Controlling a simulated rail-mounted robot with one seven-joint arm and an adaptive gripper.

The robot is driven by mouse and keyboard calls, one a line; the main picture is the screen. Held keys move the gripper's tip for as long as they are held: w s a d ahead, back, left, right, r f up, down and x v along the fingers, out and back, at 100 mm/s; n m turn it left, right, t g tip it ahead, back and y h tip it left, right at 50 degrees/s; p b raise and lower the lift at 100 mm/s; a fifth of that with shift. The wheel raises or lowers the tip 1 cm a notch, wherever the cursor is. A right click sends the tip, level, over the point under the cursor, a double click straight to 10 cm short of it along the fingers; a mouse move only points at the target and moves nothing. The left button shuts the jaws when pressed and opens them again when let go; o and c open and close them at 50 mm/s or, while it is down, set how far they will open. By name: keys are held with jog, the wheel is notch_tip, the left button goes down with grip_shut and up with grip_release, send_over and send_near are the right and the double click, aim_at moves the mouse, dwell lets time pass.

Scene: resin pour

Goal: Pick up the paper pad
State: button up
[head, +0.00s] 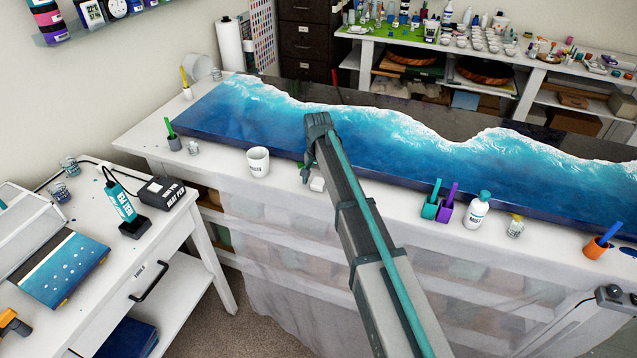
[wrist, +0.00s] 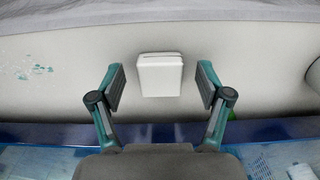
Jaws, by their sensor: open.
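The paper pad (wrist: 160,76) is a small white block lying on the white table edge in front of the blue resin panel. In the head view the pad (head: 317,185) shows just beside my arm, partly covered by it. My gripper (wrist: 160,88) is open in the wrist view, with one finger on each side of the pad and clear gaps between. The fingers do not touch it. In the head view my gripper (head: 306,172) is mostly hidden behind my arm, over the table's front strip.
A white mug (head: 258,161) stands left of the pad. A teal holder (head: 430,205), a purple holder (head: 446,210) and a white bottle (head: 477,210) stand to the right. The resin wave panel (head: 400,150) fills the table behind. A green item (wrist: 230,94) sits near one finger.

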jog(key=c, duration=0.9)
jog(key=shift+r+b, duration=0.35)
jog(key=shift+r, duration=0.5)
jog(key=s+d+r+b, duration=0.3)
jog(key=s+r+b, duration=0.2)
jog(key=s+r, duration=0.6)
jog(key=s, duration=0.2)
jog(key=shift+s+r, duration=0.15)
jog(key=shift+s, duration=0.2)
